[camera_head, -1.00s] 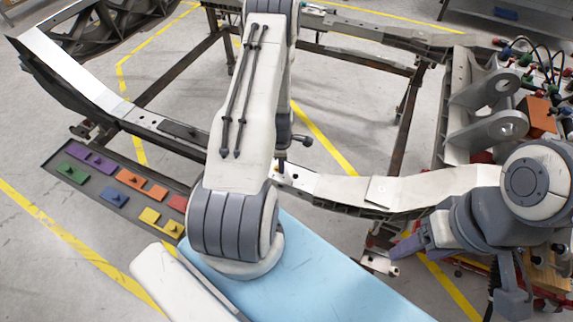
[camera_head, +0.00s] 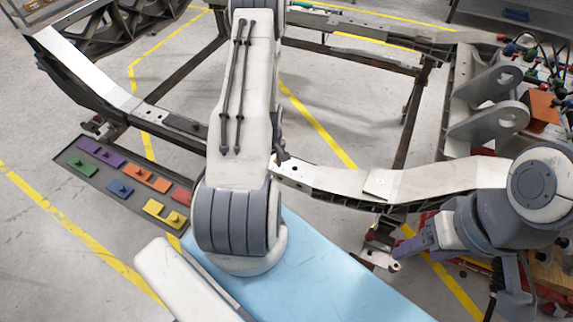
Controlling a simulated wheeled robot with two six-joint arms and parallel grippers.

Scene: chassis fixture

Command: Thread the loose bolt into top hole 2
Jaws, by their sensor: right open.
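The chassis frame's pale front beam (camera_head: 335,180) runs across the middle. Small dark holes show near its left end, but I cannot tell which is top hole 2. My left arm covers the middle. Only a small dark part of my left gripper (camera_head: 280,150) shows at the arm's right edge, just above that beam end. Its fingers are hidden, so I cannot see whether it holds anything. My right gripper (camera_head: 416,244) is open at the lower right, its grey-purple fingers pointing left, below and apart from the beam. I cannot make out the loose bolt.
A dark tray (camera_head: 137,209) with purple, green, orange, blue, yellow and red blocks lies at the left. A light blue surface (camera_head: 310,275) fills the bottom middle. Grey brackets (camera_head: 495,122), hoses and an orange block (camera_head: 540,110) stand at the right. Bare floor shows inside the frame.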

